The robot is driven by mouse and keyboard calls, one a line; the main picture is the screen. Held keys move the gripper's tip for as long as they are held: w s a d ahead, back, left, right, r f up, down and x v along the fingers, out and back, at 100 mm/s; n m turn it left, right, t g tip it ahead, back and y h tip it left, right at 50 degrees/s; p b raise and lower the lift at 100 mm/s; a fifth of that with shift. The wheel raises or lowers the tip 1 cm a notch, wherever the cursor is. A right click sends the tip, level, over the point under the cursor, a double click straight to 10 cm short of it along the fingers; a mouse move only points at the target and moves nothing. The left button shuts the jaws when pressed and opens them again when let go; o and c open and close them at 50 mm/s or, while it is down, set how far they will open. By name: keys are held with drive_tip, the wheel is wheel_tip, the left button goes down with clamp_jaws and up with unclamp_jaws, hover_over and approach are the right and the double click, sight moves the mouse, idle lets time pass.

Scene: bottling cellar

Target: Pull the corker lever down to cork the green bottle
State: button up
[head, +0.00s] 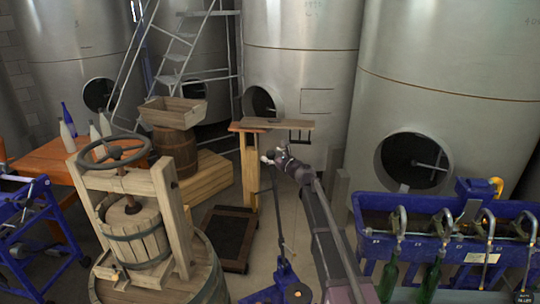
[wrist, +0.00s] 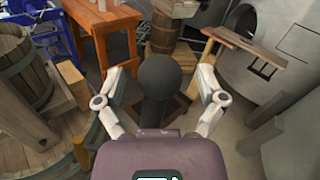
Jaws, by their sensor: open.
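The corker (head: 283,286) is the blue device at the bottom middle of the head view, partly cut off by the frame edge. A thin dark lever (head: 278,215) rises from it towards my gripper (head: 272,158). In the wrist view the lever's black rounded handle (wrist: 160,74) lies between the two open fingers of my gripper (wrist: 160,84), with a visible gap on each side. I cannot tell how deep it sits between them. No bottle shows in the corker. Two green bottles (head: 389,278) (head: 430,279) hang under the filler at the right.
A wooden press (head: 135,215) on a barrel stands at the left. A blue filler trough (head: 405,205) is at the right. An orange table (head: 45,158) holds several bottles, and a wooden stand (head: 250,170) is behind my gripper. Large steel tanks (head: 300,75) close off the back.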

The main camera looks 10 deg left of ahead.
drive_tip(key=shift+w+a, duration=0.2)
clamp_jaws()
idle(0.3)
drive_tip(key=shift+s, duration=0.15)
